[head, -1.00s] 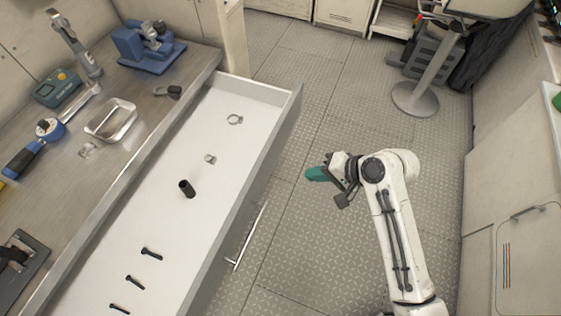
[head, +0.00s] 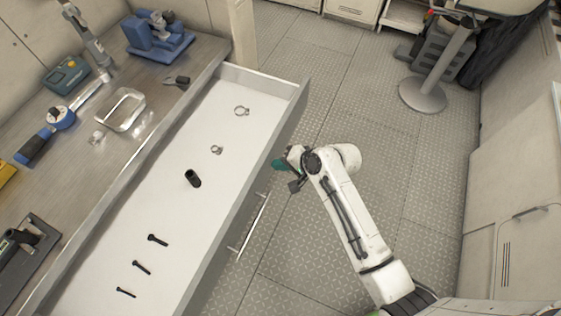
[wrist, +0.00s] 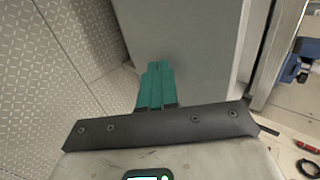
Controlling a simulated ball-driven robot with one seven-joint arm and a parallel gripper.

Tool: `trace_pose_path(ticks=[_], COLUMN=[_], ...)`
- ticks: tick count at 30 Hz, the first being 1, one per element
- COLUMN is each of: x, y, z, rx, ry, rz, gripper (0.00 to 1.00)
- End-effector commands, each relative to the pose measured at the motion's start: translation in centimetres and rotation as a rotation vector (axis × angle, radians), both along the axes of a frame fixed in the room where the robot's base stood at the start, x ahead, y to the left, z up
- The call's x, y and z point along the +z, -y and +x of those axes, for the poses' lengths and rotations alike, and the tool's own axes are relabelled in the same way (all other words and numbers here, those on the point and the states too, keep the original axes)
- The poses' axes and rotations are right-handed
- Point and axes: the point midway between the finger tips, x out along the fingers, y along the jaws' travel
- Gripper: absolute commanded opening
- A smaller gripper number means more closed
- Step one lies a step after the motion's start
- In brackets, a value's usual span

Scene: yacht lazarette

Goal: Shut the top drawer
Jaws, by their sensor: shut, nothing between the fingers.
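The top drawer (head: 232,97) is pulled far out from under the metal workbench, and its white floor shows from above. It holds several black bolts (head: 157,240), a black tube (head: 192,178) and two ring clamps (head: 241,110). A bar handle (head: 262,222) is on its front face. My gripper (head: 278,165) has teal fingers, shut and empty, close to the outer front of the drawer. In the wrist view the teal fingers (wrist: 155,85) point at a plain grey panel (wrist: 185,45), likely the drawer front; I cannot tell whether they touch it.
The workbench (head: 155,105) carries a metal tray (head: 122,108), a blue vise (head: 158,38), a teal box (head: 66,75) and a blue-handled tool (head: 45,135). A stool (head: 423,95) stands on the floor at upper right. Patterned floor (head: 350,110) beside the drawer is clear.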

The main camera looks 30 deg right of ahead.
Motion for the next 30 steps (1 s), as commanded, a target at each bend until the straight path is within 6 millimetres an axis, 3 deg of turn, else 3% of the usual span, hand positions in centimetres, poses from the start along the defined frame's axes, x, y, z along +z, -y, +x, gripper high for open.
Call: trace_pose_path(ticks=[11, 17, 23, 30], x=[0.0, 0.0, 0.0, -0.2], y=[-0.1, -0.8, -2.8, -6.5], z=[0.1, 1.2, 4.2, 9.6], rx=[0.000, 0.001, 0.004, 0.006], ry=[0.000, 0.000, 0.003, 0.003], rz=[0.000, 0.001, 0.001, 0.000], gripper=[0.00, 0.00, 0.00, 0.00])
